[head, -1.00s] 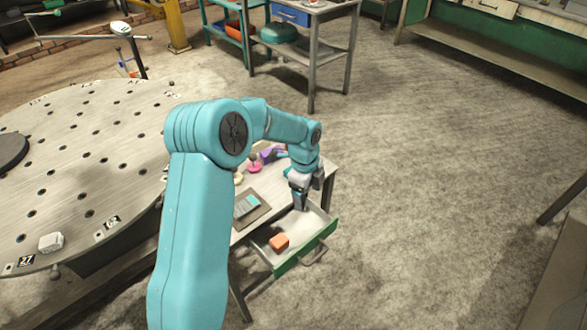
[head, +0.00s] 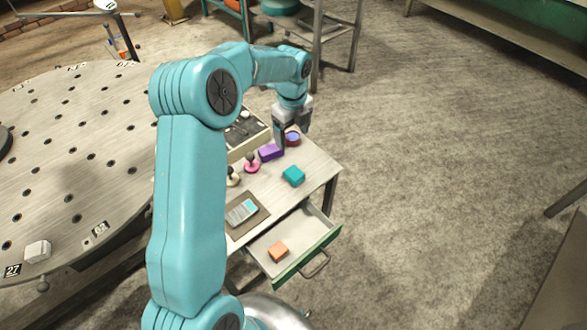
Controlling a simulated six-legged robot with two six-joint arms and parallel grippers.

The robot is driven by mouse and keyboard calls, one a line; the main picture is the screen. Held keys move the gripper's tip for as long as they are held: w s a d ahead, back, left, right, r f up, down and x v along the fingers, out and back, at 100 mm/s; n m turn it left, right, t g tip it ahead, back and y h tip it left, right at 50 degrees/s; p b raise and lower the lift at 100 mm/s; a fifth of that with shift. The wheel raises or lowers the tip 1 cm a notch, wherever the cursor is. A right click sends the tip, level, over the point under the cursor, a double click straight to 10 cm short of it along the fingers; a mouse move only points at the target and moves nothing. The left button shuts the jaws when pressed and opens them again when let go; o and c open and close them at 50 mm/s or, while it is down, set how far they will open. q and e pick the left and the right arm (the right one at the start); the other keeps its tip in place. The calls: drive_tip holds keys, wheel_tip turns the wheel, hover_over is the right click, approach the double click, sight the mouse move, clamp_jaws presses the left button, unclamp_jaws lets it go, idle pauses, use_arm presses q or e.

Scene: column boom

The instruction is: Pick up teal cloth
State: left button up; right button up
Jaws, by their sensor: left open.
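The teal cloth (head: 293,176) looks like a small folded pad and lies on the small table, near its right edge and behind the open drawer. My left gripper (head: 293,139) points down above the table's far part, behind the cloth and apart from it. Its jaws are open, beside a purple block (head: 271,152) and a small red dish with a blue inside (head: 293,138). I cannot tell its exact height. My right gripper is out of view.
The open drawer (head: 325,237) holds an orange block (head: 278,251). A dark board with a grey device (head: 242,212), a pink-based knob (head: 252,163) and a tray (head: 247,134) share the table. A large round perforated table (head: 70,150) stands left. Open floor lies right.

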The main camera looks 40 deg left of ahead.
use_arm(q)
drive_tip(key=p, duration=0.1)
hover_over(294, 173)
wheel_tip(294, 173, down, 10)
drive_tip(key=shift+a+f, duration=0.1)
drive_tip(key=shift+a, duration=0.05)
drive_tip(key=shift+f, duration=0.15)
drive_tip(key=shift+d+f, duration=0.2)
drive_tip(key=shift+f, duration=0.05)
wheel_tip(294, 173, down, 4)
drive_tip(key=shift+a+p, duration=0.15)
drive_tip(key=shift+p, duration=0.6)
drive_tip(key=shift+w+f, duration=0.15)
drive_tip(key=shift+f, duration=0.2)
drive_tip(key=shift+r, duration=0.15)
drive_tip(key=c, duration=1.1)
